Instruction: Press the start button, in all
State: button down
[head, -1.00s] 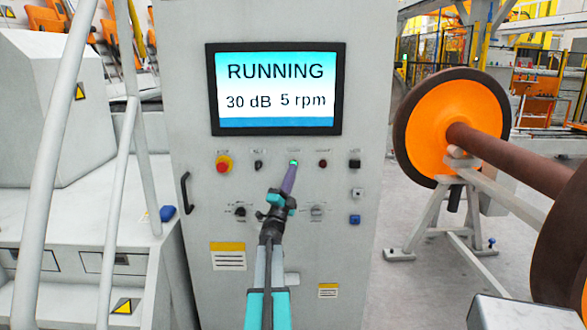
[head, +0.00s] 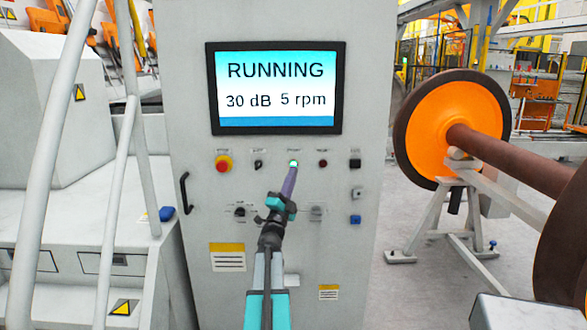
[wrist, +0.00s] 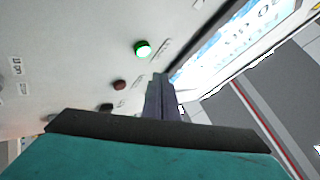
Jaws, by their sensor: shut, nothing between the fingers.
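The start button, a lit green button (head: 293,163), sits on the grey control cabinet below the screen. It also shows lit in the wrist view (wrist: 142,49), with a gap between it and the fingers. My gripper (head: 291,171) is shut and empty, its tip just below the green button in the head view. In the wrist view the closed purple fingers (wrist: 160,95) point toward the panel, below and right of the button. The screen (head: 276,90) reads RUNNING, 30 dB, 5 rpm.
A door handle (head: 186,193) sticks out at left. An orange wheel (head: 450,128) on a stand is at right. White rails stand at left.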

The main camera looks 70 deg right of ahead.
jog(key=shift+s+a+b, duration=0.35)
jog(key=shift+a, duration=0.55)
jog(key=shift+s, duration=0.1)
